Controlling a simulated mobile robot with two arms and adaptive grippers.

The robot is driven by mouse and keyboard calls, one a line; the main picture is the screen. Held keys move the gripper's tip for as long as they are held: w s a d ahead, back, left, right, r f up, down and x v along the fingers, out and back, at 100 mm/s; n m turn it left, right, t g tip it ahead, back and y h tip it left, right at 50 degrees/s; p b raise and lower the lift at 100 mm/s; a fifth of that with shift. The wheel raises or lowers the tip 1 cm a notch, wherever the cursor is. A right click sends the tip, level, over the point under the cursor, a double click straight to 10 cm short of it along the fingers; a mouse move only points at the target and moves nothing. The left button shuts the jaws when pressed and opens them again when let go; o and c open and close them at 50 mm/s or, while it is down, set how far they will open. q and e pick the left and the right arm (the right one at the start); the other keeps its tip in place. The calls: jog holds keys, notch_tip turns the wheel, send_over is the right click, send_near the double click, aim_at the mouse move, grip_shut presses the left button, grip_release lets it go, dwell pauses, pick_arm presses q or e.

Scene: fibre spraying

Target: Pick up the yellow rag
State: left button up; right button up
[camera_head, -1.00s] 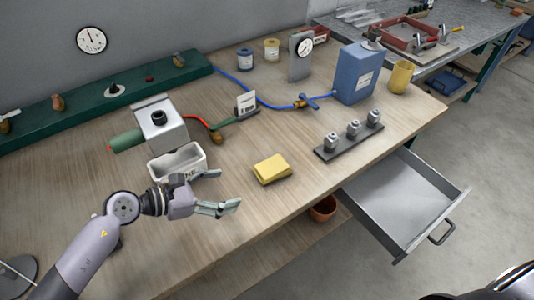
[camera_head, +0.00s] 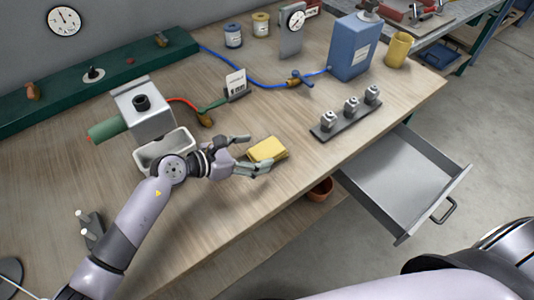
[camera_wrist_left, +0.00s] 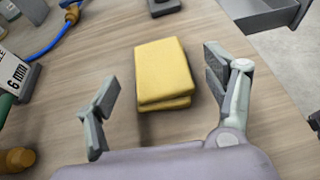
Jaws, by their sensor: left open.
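The yellow rag (camera_head: 267,149) lies folded on the wooden table, near its front edge. In the left wrist view the rag (camera_wrist_left: 164,72) sits ahead of and between the two fingers, with bare table showing on both sides. My left gripper (camera_head: 256,153) is open and empty, its fingers pointing at the rag from the left. In the left wrist view the left gripper (camera_wrist_left: 160,95) has its fingers wide apart, the right finger closer to the rag's front part. Whether a finger touches the rag I cannot tell. My right gripper is not in view.
A white tray (camera_head: 151,157) and a grey box with a green cylinder (camera_head: 107,130) stand left of the rag. A dark rack with metal fittings (camera_head: 343,124) is to the right. An open drawer (camera_head: 400,180) juts out at the front. A brown pot (camera_head: 321,188) sits below the table edge.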

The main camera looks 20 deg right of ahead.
aim_at(269, 148)
pick_arm(q)
jog(key=shift+d+f, duration=0.15)
jog(key=shift+d, duration=0.15)
jog(key=b+x, duration=0.2)
jog(key=x, duration=0.2)
jog(key=shift+w+d+f, duration=0.1)
jog(key=shift+w+f, duration=0.05)
jog(key=shift+w, duration=0.15)
jog(key=shift+d, duration=0.15)
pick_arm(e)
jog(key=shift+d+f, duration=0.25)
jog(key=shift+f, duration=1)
pick_arm(q)
jog(key=shift+c, duration=0.4)
jog(key=c, duration=0.9)
jog(key=shift+c, duration=1.3)
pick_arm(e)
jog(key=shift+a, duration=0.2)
